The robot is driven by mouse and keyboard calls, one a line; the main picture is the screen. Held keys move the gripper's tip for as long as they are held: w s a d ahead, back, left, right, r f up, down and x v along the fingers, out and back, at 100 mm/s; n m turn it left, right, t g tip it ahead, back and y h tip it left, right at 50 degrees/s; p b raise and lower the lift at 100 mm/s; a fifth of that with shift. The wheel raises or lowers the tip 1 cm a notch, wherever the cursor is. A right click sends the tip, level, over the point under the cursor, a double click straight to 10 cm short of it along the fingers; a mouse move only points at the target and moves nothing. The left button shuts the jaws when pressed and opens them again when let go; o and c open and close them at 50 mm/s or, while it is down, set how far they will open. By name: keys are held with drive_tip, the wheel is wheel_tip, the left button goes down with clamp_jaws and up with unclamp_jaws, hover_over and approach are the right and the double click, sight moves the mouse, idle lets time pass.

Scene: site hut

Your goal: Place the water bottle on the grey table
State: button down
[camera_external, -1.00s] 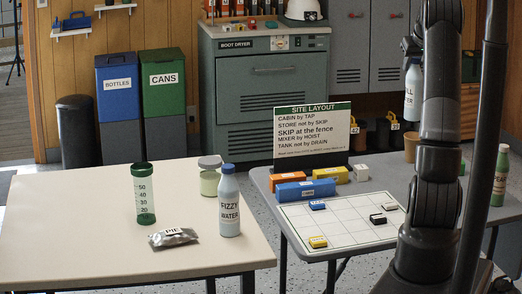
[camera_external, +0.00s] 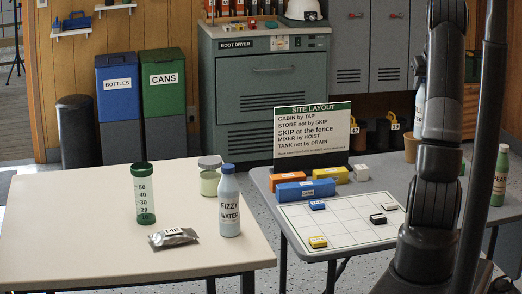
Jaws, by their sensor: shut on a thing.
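My gripper (camera_external: 418,70) is partly hidden behind my arm at the upper right. It is shut on a white and pale blue bottle (camera_external: 419,103), which is held upright above the far part of the grey table (camera_external: 378,176). My arm covers most of this bottle and its label. Another bottle, labelled FIZZY WATER (camera_external: 229,208), stands upright on the cream table (camera_external: 75,220) at the left.
The grey table holds a white grid board (camera_external: 345,236) with small blocks, a SITE LAYOUT sign (camera_external: 312,132), coloured blocks, a tan cup (camera_external: 411,149) and a green bottle (camera_external: 499,178). The cream table holds a green-lidded cup (camera_external: 145,195), a jar (camera_external: 209,180) and a PIE packet (camera_external: 173,237).

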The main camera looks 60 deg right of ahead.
sight(422, 98)
wheel_tip(422, 98, down, 4)
drive_tip(key=shift+f, duration=0.25)
drive_tip(key=shift+w+f, duration=0.1)
drive_tip(key=shift+f, duration=0.2)
drive_tip(key=w+f, duration=1.1)
drive_tip(key=shift+w, duration=0.25)
drive_tip(key=shift+f, duration=0.1)
drive_tip(key=c, duration=1)
unclamp_jaws()
drive_tip(key=v, duration=1.2)
